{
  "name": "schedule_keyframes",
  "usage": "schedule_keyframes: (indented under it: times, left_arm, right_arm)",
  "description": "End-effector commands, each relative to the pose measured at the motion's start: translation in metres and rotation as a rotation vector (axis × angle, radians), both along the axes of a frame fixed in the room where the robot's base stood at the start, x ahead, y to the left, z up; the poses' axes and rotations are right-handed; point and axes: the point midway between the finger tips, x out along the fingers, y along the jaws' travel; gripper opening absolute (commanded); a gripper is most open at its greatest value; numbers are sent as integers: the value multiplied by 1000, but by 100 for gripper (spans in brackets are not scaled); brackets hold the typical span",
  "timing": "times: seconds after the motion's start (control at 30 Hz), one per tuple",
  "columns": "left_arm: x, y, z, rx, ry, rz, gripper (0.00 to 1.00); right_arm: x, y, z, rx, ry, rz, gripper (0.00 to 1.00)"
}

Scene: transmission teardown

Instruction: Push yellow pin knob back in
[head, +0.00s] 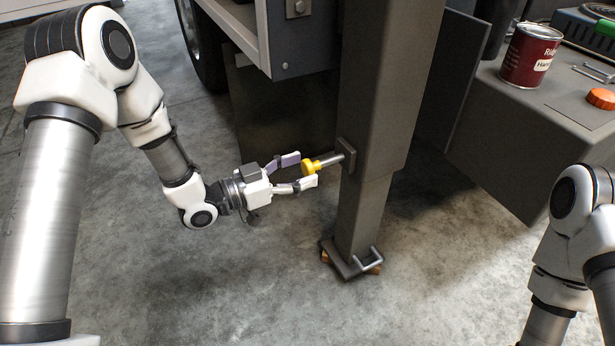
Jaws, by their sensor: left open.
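The yellow pin knob (309,167) sits on the end of a metal pin (333,158). The pin sticks out to the left from a small plate (346,155) on the grey support leg (378,150). A length of bare shaft shows between the knob and the plate. My left gripper (304,170) is open, with one finger above and one below the knob. I cannot tell whether the fingers touch it. My right arm shows at the lower right, but its gripper is out of view.
A red can (530,55) and an orange knob-like item (601,98) stand on a grey cabinet (510,118) at the right. A wheel (203,50) is behind.

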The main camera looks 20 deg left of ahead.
Motion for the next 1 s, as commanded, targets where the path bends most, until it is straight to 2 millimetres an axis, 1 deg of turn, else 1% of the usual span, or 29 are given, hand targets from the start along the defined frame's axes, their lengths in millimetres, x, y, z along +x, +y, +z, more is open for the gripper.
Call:
schedule_keyframes:
  times: [0.03,0.13,0.4,0.47,0.5,0.6,0.77,1.0]
  left_arm:
    - [5,-6,-5,3,-2,-3,66]
    - [12,-14,-2,1,-1,-1,66]
    - [15,-15,0,-1,1,1,66]
    - [15,-15,0,-1,1,1,45]
    - [15,-15,0,-1,1,1,31]
    - [15,-15,0,-1,1,1,0]
    - [17,-18,0,1,1,0,0]
    - [42,-44,0,3,1,0,0]
  right_arm:
    - [0,0,-8,0,-1,-1,40]
    - [1,0,-11,0,-2,-2,40]
    - [1,0,-10,0,-2,-2,40]
    - [1,0,-10,0,-2,-2,40]
    - [1,0,-10,0,-2,-2,40]
    - [1,0,-10,0,-2,-2,40]
    - [1,0,-9,0,-2,-2,40]
    - [0,0,-3,0,-1,-1,40]
